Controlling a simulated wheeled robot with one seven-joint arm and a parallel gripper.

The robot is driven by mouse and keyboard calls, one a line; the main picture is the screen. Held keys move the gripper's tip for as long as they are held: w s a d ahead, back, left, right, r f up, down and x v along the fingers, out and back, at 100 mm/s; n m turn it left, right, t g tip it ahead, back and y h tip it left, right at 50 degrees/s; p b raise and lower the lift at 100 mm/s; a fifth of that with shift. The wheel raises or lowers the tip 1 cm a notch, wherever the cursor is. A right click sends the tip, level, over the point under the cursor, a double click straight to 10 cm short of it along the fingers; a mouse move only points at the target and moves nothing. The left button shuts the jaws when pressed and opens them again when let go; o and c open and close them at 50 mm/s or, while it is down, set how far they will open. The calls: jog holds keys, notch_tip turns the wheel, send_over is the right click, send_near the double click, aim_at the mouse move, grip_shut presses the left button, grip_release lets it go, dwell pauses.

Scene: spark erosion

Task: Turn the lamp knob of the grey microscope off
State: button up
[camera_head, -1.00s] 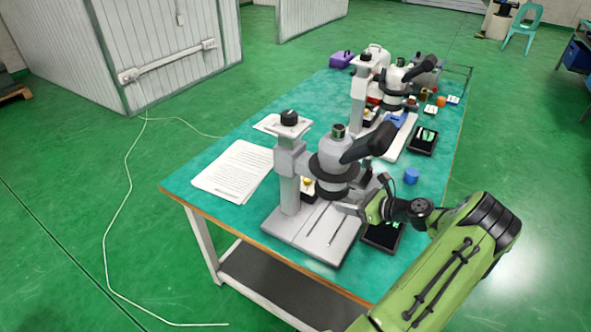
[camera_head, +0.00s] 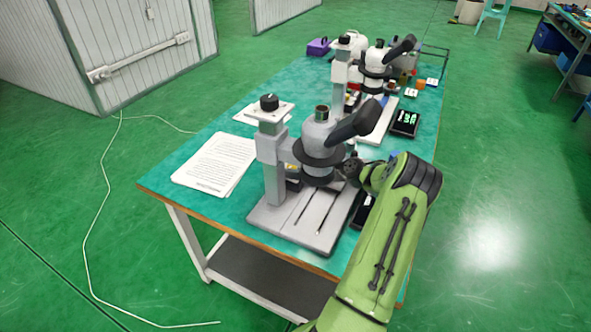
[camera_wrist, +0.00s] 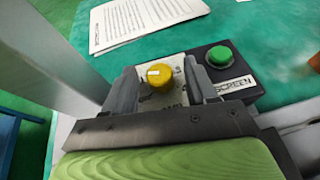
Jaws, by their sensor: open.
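The grey microscope (camera_head: 322,130) stands upright at the near end of the green-topped table, on a flat grey base (camera_head: 305,222). In the wrist view a yellow knob (camera_wrist: 160,74) with a white mark sits on a dark-edged control box (camera_wrist: 232,84), beside a green button (camera_wrist: 219,56). Part of the box shows beneath the microscope head in the head view (camera_head: 293,185). My gripper (camera_wrist: 160,72) is open, with one finger on each side of the yellow knob. I cannot tell whether either finger touches it. In the head view the microscope head hides my fingers.
A second, white microscope (camera_head: 374,62) stands farther back on the table. Printed sheets (camera_head: 215,163) lie left of the grey microscope. A dark device with a lit display (camera_head: 404,122) lies to the right. The microscope's column and head leave little room around my gripper.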

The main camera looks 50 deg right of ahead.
jog(key=shift+c, duration=0.3)
jog(key=c, duration=1)
jog(key=shift+d+r+n+y+p, duration=0.1)
jog(key=shift+n+y+p, duration=0.2)
jog(key=shift+y+p, duration=0.15)
jog(key=shift+d+n+y+p, duration=0.1)
jog(key=shift+n+y+p, duration=0.4)
jog(key=shift+n+y, duration=0.15)
jog(key=shift+d+n+g+y, duration=0.1)
jog(key=shift+n+g+y, duration=0.4)
jog(key=shift+y, duration=0.3)
jog(key=shift+w+f+n+g+y+b, duration=0.1)
jog(key=shift+f+n+g+y+b, duration=0.15)
jog(key=shift+n+y+b, duration=0.45)
jog(key=shift+d+n+g+y+b, duration=0.1)
jog(key=shift+n+g+y+b, duration=0.4)
jog(key=shift+n+y, duration=0.3)
jog(key=shift+r+n+g+b, duration=0.15)
jog(key=shift+n+g+b, duration=0.1)
jog(key=shift+b, duration=0.05)
